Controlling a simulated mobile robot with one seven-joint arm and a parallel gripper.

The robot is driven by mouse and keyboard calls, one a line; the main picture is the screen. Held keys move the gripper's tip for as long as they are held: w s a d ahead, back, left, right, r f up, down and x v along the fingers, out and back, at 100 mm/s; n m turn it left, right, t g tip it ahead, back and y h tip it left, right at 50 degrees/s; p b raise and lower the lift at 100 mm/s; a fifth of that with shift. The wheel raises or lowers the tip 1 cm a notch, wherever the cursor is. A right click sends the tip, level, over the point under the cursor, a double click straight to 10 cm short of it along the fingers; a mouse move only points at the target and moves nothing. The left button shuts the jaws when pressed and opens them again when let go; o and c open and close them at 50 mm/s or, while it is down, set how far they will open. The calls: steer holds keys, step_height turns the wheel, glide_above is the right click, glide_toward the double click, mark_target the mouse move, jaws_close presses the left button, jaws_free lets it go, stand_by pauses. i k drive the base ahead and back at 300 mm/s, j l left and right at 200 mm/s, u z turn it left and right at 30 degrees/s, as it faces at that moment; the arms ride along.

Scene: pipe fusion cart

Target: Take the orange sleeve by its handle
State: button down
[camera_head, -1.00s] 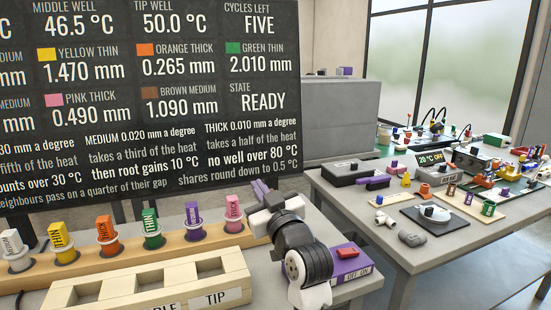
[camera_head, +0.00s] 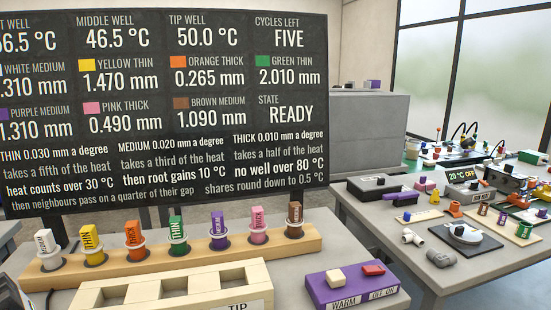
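The orange sleeve (camera_head: 134,236) stands upright in the long wooden rack (camera_head: 313,240), third from the left in the row. Its orange upper part, labelled THICK, rises above a pale ring. It stands between the yellow sleeve (camera_head: 90,243) and the green sleeve (camera_head: 177,233). My gripper is not in view; only a dark piece, probably of my arm, shows at the lower left corner.
White (camera_head: 45,246), purple (camera_head: 218,228), pink (camera_head: 258,224) and brown (camera_head: 295,218) sleeves share the rack. An empty-looking wooden block with wells (camera_head: 255,290) lies in front. A purple switch box (camera_head: 350,290) stands right. A black board (camera_head: 235,190) rises behind.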

mark_target(135, 242)
steer(key=u, duration=1.3)
